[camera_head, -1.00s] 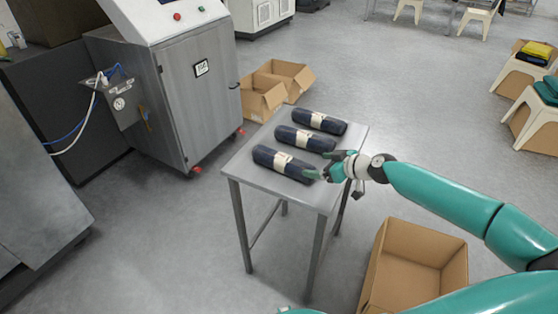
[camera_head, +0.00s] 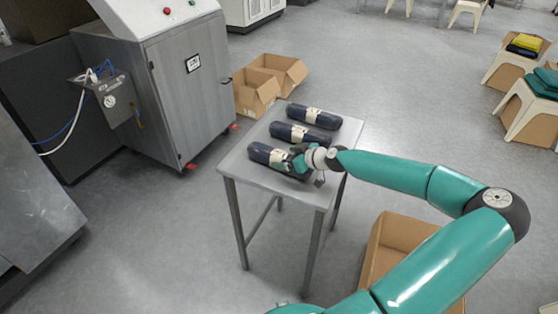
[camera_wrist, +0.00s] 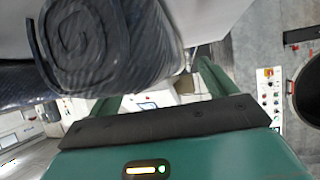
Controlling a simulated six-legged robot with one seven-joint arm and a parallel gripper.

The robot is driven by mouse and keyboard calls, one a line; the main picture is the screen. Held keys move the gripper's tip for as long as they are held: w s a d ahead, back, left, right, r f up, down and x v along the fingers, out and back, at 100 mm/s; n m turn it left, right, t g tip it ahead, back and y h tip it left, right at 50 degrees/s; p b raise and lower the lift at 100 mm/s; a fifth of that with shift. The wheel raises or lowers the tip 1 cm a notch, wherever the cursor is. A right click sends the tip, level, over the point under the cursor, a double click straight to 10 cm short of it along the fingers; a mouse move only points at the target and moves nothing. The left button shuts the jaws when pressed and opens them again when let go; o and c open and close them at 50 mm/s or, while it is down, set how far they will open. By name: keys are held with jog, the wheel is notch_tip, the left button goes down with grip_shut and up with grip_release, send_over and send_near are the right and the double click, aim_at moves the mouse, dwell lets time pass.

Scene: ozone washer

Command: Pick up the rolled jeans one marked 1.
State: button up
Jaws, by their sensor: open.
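Three dark blue rolled jeans, each with a pale band, lie side by side on a small metal table (camera_head: 240,172). They are the near roll (camera_head: 262,153), the middle roll (camera_head: 287,131) and the far roll (camera_head: 308,114). The numbers on the bands are too small to read, so I cannot tell which is marked 1. My gripper (camera_head: 298,163) is open at the right part of the near roll and hides its right end. In the wrist view a roll's spiral end (camera_wrist: 82,42) is close up, in front of the green gripper fingers; contact is unclear.
An open cardboard box (camera_head: 395,240) stands on the floor right of the table, partly behind my arm. More open boxes (camera_head: 257,92) stand behind the table. A steel machine (camera_head: 185,90) is at the left. Stools with folded cloth (camera_head: 525,85) are at the far right.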

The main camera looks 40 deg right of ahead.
jog(key=shift+x, duration=0.8)
jog(key=c, duration=1.3)
jog(key=shift+r, duration=0.1)
jog(key=shift+c, duration=0.2)
